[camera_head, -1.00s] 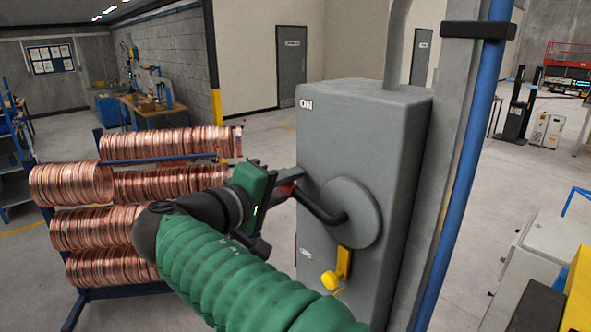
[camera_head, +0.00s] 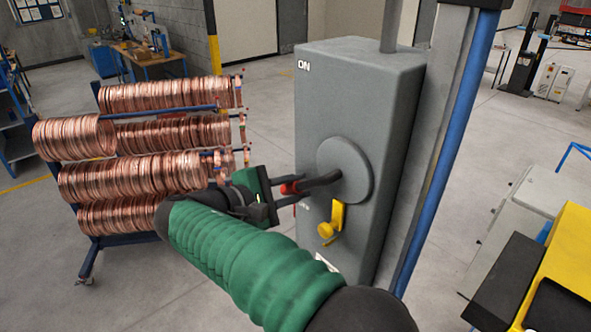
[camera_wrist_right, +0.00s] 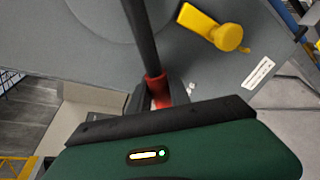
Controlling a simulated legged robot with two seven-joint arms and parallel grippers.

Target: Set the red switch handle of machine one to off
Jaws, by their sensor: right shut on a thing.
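The grey switch box of the machine (camera_head: 395,110) has a round disc (camera_head: 357,160) with a black lever (camera_head: 325,180) ending in a red handle (camera_head: 290,187). The lever points left and slightly down from the disc. My right gripper (camera_head: 288,190) comes in from the left of the box and is shut on the red handle. In the right wrist view the black lever (camera_wrist_right: 140,40) runs down to the red grip (camera_wrist_right: 156,88) between my fingers (camera_wrist_right: 155,100). The "ON" label (camera_head: 303,66) is at the box's top left. A lower label is mostly hidden. My left gripper is not in view.
A yellow latch (camera_head: 335,220) sits on the box below the disc, and also shows in the wrist view (camera_wrist_right: 212,27). A rack of copper coils (camera_head: 150,135) stands to the left. A blue pipe (camera_head: 450,150) runs up right of the box.

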